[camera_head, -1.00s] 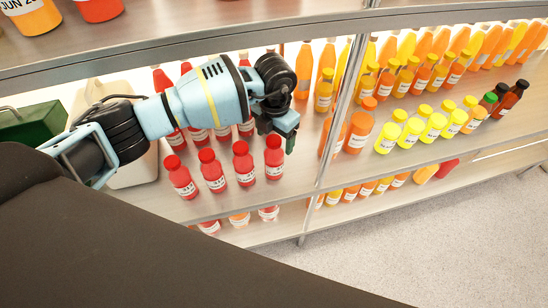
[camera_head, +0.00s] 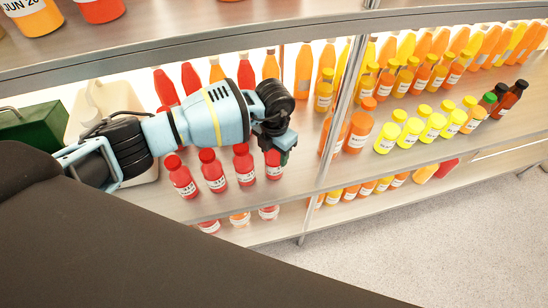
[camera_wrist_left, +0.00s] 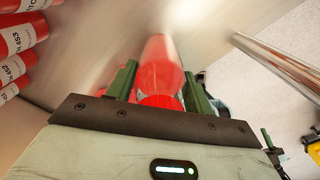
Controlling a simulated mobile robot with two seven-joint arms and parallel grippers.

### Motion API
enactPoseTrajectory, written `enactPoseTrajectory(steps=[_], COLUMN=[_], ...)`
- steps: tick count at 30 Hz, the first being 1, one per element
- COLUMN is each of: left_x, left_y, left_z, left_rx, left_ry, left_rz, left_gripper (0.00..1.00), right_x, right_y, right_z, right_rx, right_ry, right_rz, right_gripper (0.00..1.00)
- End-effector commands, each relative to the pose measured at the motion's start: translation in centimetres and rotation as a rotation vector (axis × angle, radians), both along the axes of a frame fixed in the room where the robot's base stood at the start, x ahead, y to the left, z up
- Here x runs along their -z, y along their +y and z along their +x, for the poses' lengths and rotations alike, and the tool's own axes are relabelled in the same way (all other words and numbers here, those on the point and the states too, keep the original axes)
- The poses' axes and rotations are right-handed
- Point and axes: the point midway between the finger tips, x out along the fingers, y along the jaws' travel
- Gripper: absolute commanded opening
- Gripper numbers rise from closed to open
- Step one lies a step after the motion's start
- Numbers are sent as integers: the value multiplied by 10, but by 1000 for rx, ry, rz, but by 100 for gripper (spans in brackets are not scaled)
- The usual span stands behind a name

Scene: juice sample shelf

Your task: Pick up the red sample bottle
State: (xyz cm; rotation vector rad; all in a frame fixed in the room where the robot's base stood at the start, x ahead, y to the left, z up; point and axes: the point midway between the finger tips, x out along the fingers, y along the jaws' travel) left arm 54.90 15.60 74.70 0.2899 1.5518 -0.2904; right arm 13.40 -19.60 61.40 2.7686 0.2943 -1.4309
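The red sample bottle (camera_head: 274,170) is the rightmost of the front row of red bottles on the middle shelf. My left gripper (camera_head: 284,152) is right at its top and hides part of it from the head camera. In the left wrist view the red bottle (camera_wrist_left: 160,65) lies between the two green fingers of the left gripper (camera_wrist_left: 164,80), one on each side. The fingers stand apart, and I see no clear grip on the bottle. The bottle stands on the shelf.
Other red bottles (camera_head: 243,166) stand close on the left in the same row. A metal shelf post (camera_head: 340,110) rises to the right, with orange and yellow bottles (camera_head: 410,132) beyond it. An upper shelf edge (camera_head: 180,55) runs above the arm.

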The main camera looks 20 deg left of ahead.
Motion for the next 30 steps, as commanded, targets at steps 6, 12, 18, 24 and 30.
enactPoseTrajectory(steps=[6, 12, 18, 24, 30], left_x=[-1, -1, -12, -40, -40], left_y=[0, 0, 0, 0, 0], left_z=[1, 1, 1, 2, -32], left_rx=[0, 0, 1, 2, 4], left_ry=[-1, -2, -4, -7, -2], left_rz=[0, -1, -1, -2, 0], left_gripper=[21, 21, 21, 21, 21], right_x=[0, 0, 0, -1, -7], right_y=[0, 0, 0, 0, 0], right_z=[0, 0, 0, 0, 4], right_rx=[0, 0, 0, -1, 0], right_ry=[0, 0, 0, -1, -9], right_rz=[0, 0, 0, 0, 0], right_gripper=[36, 36, 36, 36, 36])
